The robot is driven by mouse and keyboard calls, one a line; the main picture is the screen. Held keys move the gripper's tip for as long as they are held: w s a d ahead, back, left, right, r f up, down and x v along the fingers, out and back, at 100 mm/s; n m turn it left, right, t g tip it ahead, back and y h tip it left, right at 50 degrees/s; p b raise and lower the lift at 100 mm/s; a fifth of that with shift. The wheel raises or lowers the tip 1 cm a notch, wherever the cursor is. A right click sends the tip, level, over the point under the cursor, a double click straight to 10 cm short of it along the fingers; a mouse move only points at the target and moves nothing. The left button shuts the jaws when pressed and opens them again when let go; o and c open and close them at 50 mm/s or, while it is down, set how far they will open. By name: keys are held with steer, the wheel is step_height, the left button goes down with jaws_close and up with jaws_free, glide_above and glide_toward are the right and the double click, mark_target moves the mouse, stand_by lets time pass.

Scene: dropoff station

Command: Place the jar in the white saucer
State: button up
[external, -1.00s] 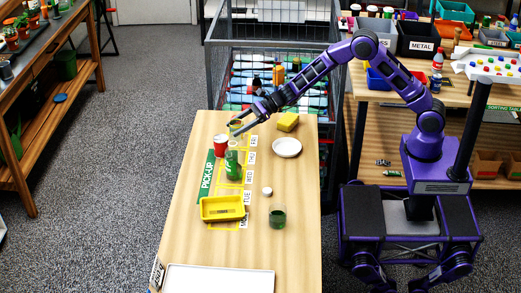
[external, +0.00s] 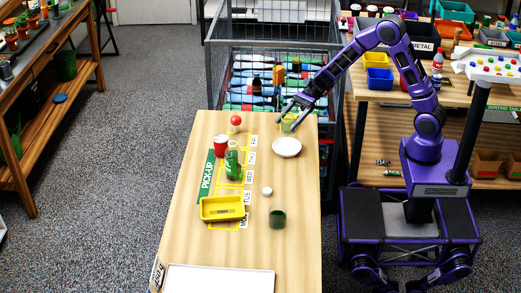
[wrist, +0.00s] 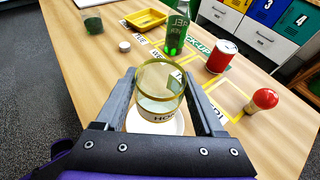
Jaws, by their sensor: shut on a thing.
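The jar (wrist: 160,88) is clear glass with a yellowish rim and lettering low on its side. My gripper (wrist: 160,76) is shut on it, with one finger on each side. In the external view the jar (external: 289,125) hangs at the far right of the table, just behind the white saucer (external: 287,149). The saucer is empty in that view. In the wrist view the saucer (wrist: 177,126) shows partly below the jar, with the rest hidden by jar and fingers. My gripper (external: 288,109) comes in from the upper right.
A white lid (external: 267,191), a dark green glass (external: 278,216) and a yellow tray (external: 222,208) are nearer. A wire cage (external: 215,70) stands behind the table.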

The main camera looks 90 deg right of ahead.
steer(key=shift+w+f+b, duration=0.1)
steer(key=shift+f+b, duration=0.45)
steer(key=shift+f, duration=3.05)
steer(key=shift+f, duration=0.25)
steer(key=o, duration=1.5)
steer(key=shift+r, duration=0.2)
steer(key=shift+d+r, duration=0.2)
steer(key=shift+d, duration=0.1)
steer(key=p+v, duration=0.1)
steer(key=v, duration=1)
steer(key=shift+s+r, duration=0.1)
steer(key=shift+s, duration=0.25)
